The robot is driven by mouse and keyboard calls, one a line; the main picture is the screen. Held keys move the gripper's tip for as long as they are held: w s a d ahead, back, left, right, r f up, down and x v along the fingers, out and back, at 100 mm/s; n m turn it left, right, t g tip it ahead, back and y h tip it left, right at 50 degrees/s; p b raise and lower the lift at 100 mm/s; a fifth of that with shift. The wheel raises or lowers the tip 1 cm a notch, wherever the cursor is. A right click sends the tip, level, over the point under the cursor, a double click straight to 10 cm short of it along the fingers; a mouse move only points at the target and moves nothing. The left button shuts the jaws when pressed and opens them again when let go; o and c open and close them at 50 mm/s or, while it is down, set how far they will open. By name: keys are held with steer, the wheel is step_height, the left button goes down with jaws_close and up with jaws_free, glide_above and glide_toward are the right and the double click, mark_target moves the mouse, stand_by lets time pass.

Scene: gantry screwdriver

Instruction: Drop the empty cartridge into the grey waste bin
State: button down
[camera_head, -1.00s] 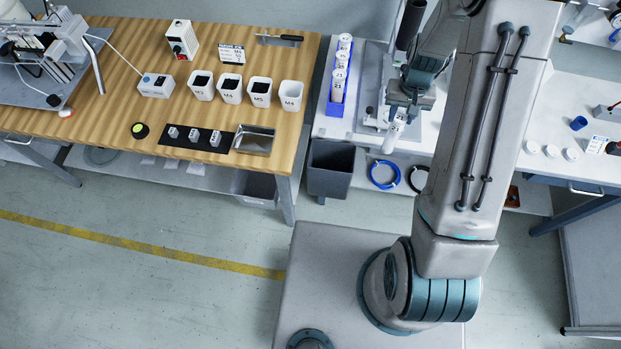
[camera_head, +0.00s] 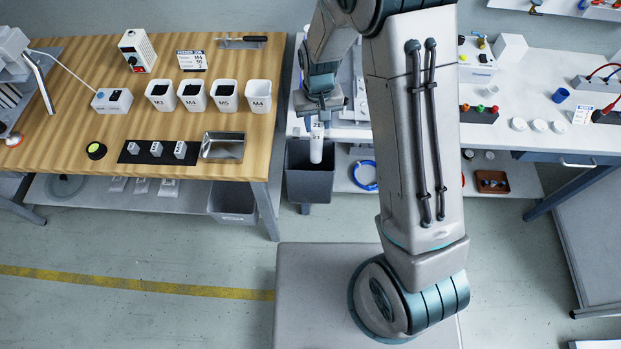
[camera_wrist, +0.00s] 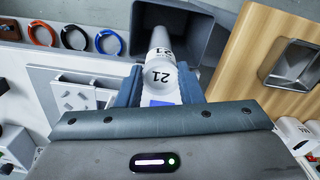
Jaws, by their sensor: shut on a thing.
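My gripper (camera_head: 320,106) is shut on a white cartridge (camera_head: 316,148), which hangs downward in the head view. In the wrist view the cartridge (camera_wrist: 160,75), marked "21", sits between my fingers (camera_wrist: 159,92). Its far end points at the opening of the grey waste bin (camera_wrist: 184,30). In the head view the bin (camera_head: 309,186) stands at floor side of the bench, in the gap beside the wooden table. The cartridge overlaps the bin's opening in both views. I cannot tell whether its lower end is below the rim.
The wooden table (camera_head: 90,80) is close on the left, with a metal tray (camera_head: 223,146) near its right edge. White cups (camera_head: 258,96) stand behind the tray. Blue cable coil (camera_head: 365,175) hangs right of the bin. The white bench (camera_head: 480,130) extends right.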

steer(key=shift+f+b, duration=1.25)
steer(key=shift+f, duration=1.05)
steer(key=c, duration=0.9)
jaws_free()
steer(key=shift+r, duration=0.1)
step_height(320, 180, up, 14)
glide_above(317, 132)
steer(key=w, duration=0.2)
steer(key=shift+s+b, duration=0.25)
steer(key=shift+b, duration=0.05)
steer(key=shift+d, duration=0.1)
